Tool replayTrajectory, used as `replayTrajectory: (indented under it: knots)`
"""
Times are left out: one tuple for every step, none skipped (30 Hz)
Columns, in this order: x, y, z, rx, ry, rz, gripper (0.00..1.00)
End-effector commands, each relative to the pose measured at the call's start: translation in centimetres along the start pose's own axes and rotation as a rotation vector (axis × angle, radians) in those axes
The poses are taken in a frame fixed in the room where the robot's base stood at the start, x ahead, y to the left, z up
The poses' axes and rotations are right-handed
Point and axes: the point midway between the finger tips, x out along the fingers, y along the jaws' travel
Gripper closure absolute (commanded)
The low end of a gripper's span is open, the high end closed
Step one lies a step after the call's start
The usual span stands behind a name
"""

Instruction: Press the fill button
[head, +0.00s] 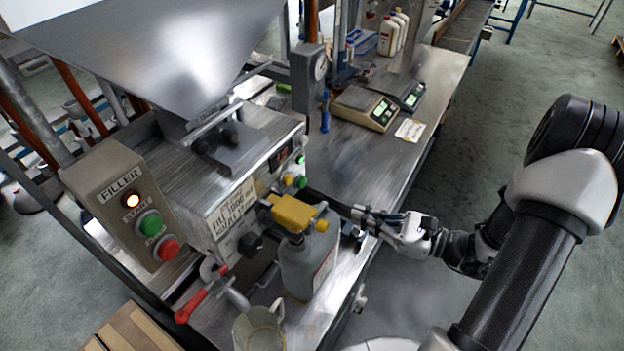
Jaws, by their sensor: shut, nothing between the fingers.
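The grey filler control box (128,200) stands at the left, marked FILLER. Smaller green (300,160) and yellow (288,179) buttons sit on the machine's right end; I cannot tell which button is the fill button. A grey bottle (305,264) stands upright under the yellow nozzle part (293,212). My gripper (359,214) is shut and empty, to the right of the bottle, apart from the buttons.
A large hopper (165,50) overhangs the machine. Two scales (366,107) and several bottles (389,35) stand on the metal bench (345,160). The bench's middle is clear.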

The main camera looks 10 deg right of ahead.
Motion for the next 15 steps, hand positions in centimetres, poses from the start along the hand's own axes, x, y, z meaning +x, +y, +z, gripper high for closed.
replayTrajectory:
  knots:
    - [-0.5,-0.5,-0.4,0.023,-0.013,-0.033,1.00]
    - [-0.6,-0.8,-0.6,0.033,-0.018,-0.049,1.00]
    - [-0.8,-1.1,-0.8,0.042,-0.024,-0.065,1.00]
    - [-0.9,-1.2,-0.9,0.048,-0.026,-0.075,1.00]
    - [-1.0,-1.3,-1.1,0.052,-0.029,-0.082,1.00]
    - [-1.1,-1.4,-1.1,0.056,-0.031,-0.089,1.00]
    - [-1.1,-1.5,-1.2,0.057,-0.032,-0.092,1.00]
    - [-1.1,-1.5,-1.2,0.058,-0.032,-0.093,1.00]
    - [-1.1,-1.5,-1.2,0.058,-0.032,-0.094,1.00]
    - [-1.1,-1.5,-1.2,0.058,-0.032,-0.093,1.00]
    - [-1.1,-1.5,-1.2,0.057,-0.032,-0.093,1.00]
    - [-1.1,-1.5,-1.2,0.057,-0.032,-0.092,1.00]
    - [-1.1,-1.5,-1.2,0.057,-0.032,-0.092,1.00]
    - [-1.1,-1.5,-1.2,0.057,-0.032,-0.092,1.00]
    - [-1.1,-1.5,-1.2,0.057,-0.032,-0.091,1.00]
